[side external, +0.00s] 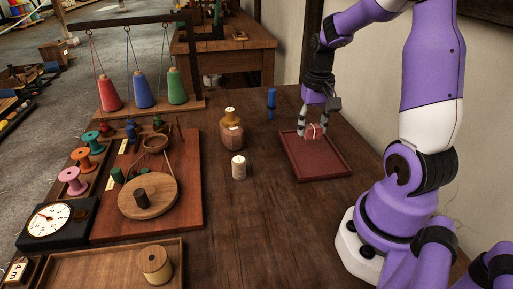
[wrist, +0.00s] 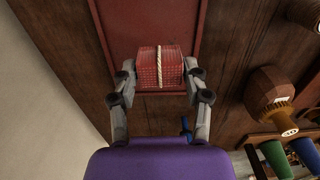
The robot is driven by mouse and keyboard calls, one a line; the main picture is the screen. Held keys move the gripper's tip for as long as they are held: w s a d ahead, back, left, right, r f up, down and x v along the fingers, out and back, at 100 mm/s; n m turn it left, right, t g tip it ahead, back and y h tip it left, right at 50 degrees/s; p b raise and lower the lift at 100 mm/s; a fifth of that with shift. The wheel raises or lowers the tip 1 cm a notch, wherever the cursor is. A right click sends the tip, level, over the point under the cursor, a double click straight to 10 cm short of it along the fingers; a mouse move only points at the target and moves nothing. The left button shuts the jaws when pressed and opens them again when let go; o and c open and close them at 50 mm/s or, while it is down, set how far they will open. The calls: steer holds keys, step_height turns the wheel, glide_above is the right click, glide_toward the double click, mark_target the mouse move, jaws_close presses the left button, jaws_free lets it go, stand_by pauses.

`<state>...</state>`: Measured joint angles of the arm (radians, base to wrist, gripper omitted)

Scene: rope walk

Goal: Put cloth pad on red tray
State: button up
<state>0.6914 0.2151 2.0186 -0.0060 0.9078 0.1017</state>
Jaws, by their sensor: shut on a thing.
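The cloth pad (side external: 313,131) is a small red block tied with a pale cord. It also shows in the wrist view (wrist: 172,69). My gripper (side external: 315,128) is shut on the pad, with one finger on each side of it, as the wrist view also shows (wrist: 160,80). The red tray (side external: 322,170) is a shallow dark red rectangle on the table. The pad is over the tray's far part in the side view. I cannot tell whether its underside touches the tray floor. The tray also shows behind the pad in the wrist view (wrist: 150,20).
Left of the tray stand a white candle-like cylinder (side external: 239,167), a brown jar (side external: 232,134) and a blue peg (side external: 271,98). A round wooden disc (side external: 148,196) and hanging cones (side external: 144,88) are farther left. The table in front of the tray is clear.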

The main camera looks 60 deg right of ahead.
mark_target(312, 150)
steer(key=shift+s+d+f, duration=0.1)
steer(key=shift+d+f, duration=0.4)
steer(key=shift+d, duration=0.3)
steer(key=shift+f, duration=2)
steer(key=shift+f, duration=0.15)
steer(key=o, duration=1)
